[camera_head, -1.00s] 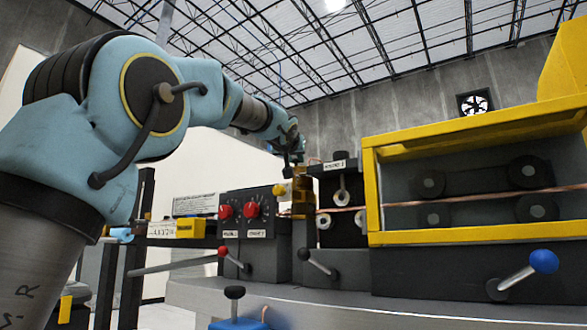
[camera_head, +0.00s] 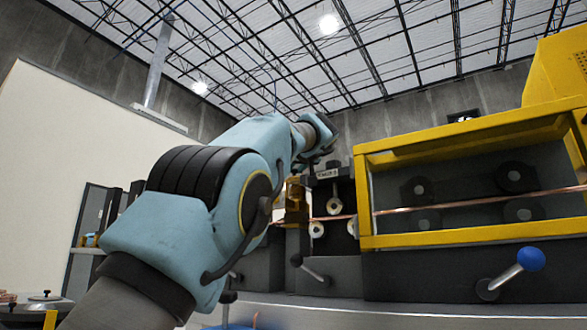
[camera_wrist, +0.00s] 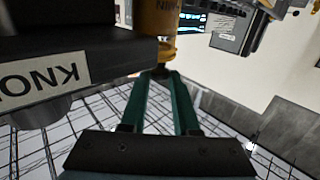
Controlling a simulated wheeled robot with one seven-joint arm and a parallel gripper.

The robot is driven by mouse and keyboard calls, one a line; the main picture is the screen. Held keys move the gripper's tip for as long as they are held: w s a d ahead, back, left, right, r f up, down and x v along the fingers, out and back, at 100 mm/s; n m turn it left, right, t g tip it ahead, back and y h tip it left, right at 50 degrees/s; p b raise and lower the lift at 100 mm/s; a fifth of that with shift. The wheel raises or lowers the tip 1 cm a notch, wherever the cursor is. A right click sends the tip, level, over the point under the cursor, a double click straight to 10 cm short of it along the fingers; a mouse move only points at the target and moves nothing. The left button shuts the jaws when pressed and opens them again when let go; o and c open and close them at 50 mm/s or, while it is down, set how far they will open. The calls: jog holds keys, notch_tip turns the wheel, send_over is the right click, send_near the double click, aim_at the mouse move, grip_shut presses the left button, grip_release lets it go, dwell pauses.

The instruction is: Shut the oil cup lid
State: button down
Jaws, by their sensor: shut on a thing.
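The oil cup (camera_head: 293,200) is an amber cylinder left of the roller block in the head view. In the wrist view the cup (camera_wrist: 158,18) appears upside down, with its marked body at the top and a yellow piece, its lid (camera_wrist: 167,48), at the end nearest my fingers. My gripper (camera_wrist: 160,73) has its two green fingers brought together at the tips, shut on the lid at the cup's top. The fingertips cover part of the lid, so its exact angle cannot be told. In the head view my arm hides much around the cup.
In the head view, a yellow-framed roller housing (camera_head: 365,200) with a copper tube (camera_head: 450,202) stands right. A blue-knobbed lever (camera_head: 515,272) sticks out in front.

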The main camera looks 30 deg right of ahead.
jog(key=shift+d+y, duration=0.15)
jog(key=shift+y, duration=0.15)
jog(key=c, duration=0.7)
grip_release()
jog(key=b+v, duration=0.4)
jog(key=v, duration=0.6)
jog(key=shift+s+f, duration=0.15)
jog(key=shift+s, duration=0.2)
jog(key=shift+a, duration=0.2)
